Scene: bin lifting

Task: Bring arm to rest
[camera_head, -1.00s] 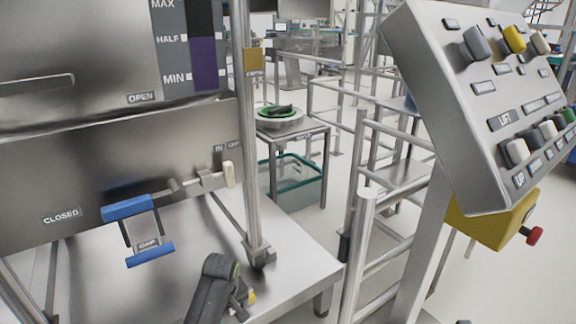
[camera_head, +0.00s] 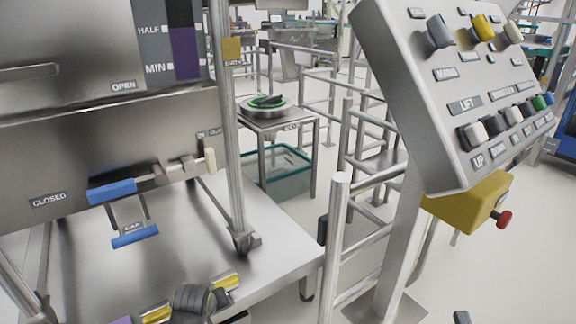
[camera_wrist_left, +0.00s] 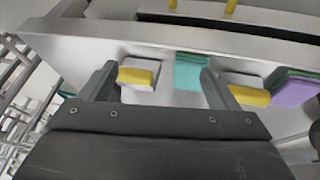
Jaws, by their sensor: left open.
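My left gripper (camera_wrist_left: 158,85) fills the lower part of the left wrist view. Its two dark fingers are apart, with nothing held between them. Beyond the fingers are a teal block (camera_wrist_left: 191,72) and yellow-and-white pieces (camera_wrist_left: 137,76) against a pale metal surface; I cannot tell whether the fingers touch any. In the head view a dark, rounded arm part of mine (camera_head: 194,300) shows at the bottom edge, between yellow pieces (camera_head: 157,313). A small dark tip of my right gripper (camera_head: 461,317) shows at the bottom edge; its jaws cannot be made out.
A steel machine with a blue-handled latch (camera_head: 112,191) stands at left above a metal platform (camera_head: 185,235). A tilted control panel (camera_head: 455,110) with a yellow box (camera_head: 465,197) and rails (camera_head: 333,240) stand right. A small table (camera_head: 290,122) is behind.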

